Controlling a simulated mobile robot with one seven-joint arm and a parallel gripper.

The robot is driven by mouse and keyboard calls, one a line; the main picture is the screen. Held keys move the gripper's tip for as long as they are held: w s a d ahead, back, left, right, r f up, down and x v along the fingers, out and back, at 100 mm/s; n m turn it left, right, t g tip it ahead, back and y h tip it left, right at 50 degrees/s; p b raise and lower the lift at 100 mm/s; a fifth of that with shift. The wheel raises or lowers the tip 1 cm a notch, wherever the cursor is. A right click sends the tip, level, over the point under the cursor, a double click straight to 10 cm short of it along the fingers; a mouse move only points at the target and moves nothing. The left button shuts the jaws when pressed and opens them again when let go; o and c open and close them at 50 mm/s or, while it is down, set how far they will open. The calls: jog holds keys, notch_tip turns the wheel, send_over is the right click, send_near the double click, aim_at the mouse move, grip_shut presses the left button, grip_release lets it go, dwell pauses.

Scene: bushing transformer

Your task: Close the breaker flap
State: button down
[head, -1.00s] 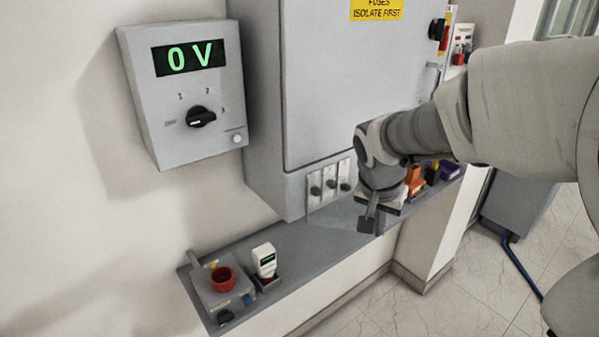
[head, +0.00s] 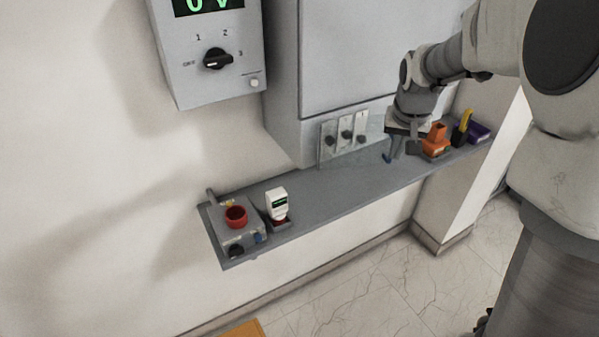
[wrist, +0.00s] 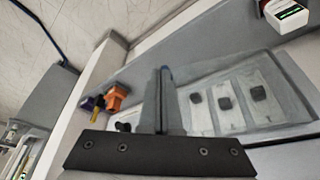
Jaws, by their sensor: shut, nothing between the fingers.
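Three breakers (head: 346,135) with dark knobs sit low on the front of the grey cabinet. A clear, grey-edged panel, which I take to be the breaker flap (head: 372,148), shows around them. It appears to stand up against the breakers, but I cannot tell whether it is fully flush. In the wrist view the breakers (wrist: 225,104) show to the right of my fingers, with the flap's dark edge (wrist: 291,82) beyond them. My gripper (head: 391,156) is shut and empty, just right of the flap, above the shelf; its fingers also show in the wrist view (wrist: 165,85). Contact with the flap is unclear.
The grey shelf (head: 345,183) runs below the cabinet. An orange tool (head: 436,140), a yellow-and-black tool (head: 463,126) and a purple item (head: 479,131) stand right of my gripper. A box with a red ring (head: 236,217) and a white meter (head: 277,203) stand at the left end.

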aim_at(390, 140)
jog(key=shift+w+a+n+y+p, duration=0.1)
jog(key=shift+w+n+y+p, duration=0.3)
jog(key=shift+w, duration=0.95)
jog(key=shift+w+n+p, duration=0.1)
jog(key=shift+w+n, duration=0.6)
jog(key=shift+w, duration=0.65)
